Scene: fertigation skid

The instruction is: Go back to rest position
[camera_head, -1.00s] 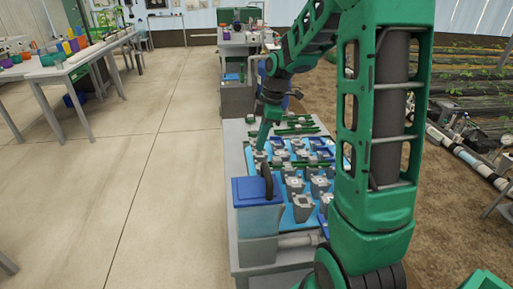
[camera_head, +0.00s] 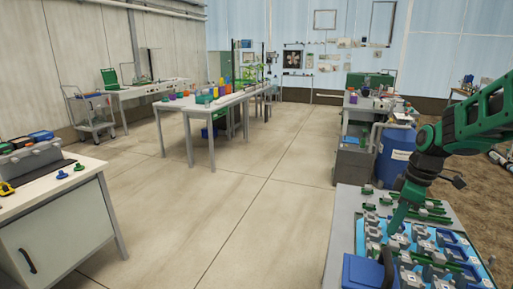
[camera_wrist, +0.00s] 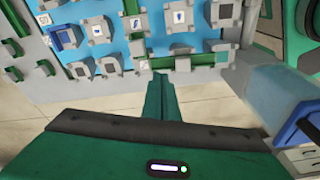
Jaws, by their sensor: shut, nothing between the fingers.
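My gripper (camera_head: 396,217) hangs at the end of my green arm at the right of the head view, over the skid's blue panel. In the wrist view my gripper (camera_wrist: 160,80) shows its green fingers together, with nothing between them. The fertigation skid (camera_head: 341,222) is a grey bench. Its blue panel (camera_wrist: 112,67) carries several grey fittings, green bars and blue parts. The fingertips appear close to a green bar and grey block in the wrist view; I cannot tell whether they touch.
A tank with a blue lid (camera_head: 366,272) stands at the skid's near end and also shows in the wrist view (camera_wrist: 298,128). A blue barrel (camera_head: 395,155) is behind the skid. A white cabinet (camera_head: 62,238) stands at left. The concrete floor (camera_head: 215,225) between is clear.

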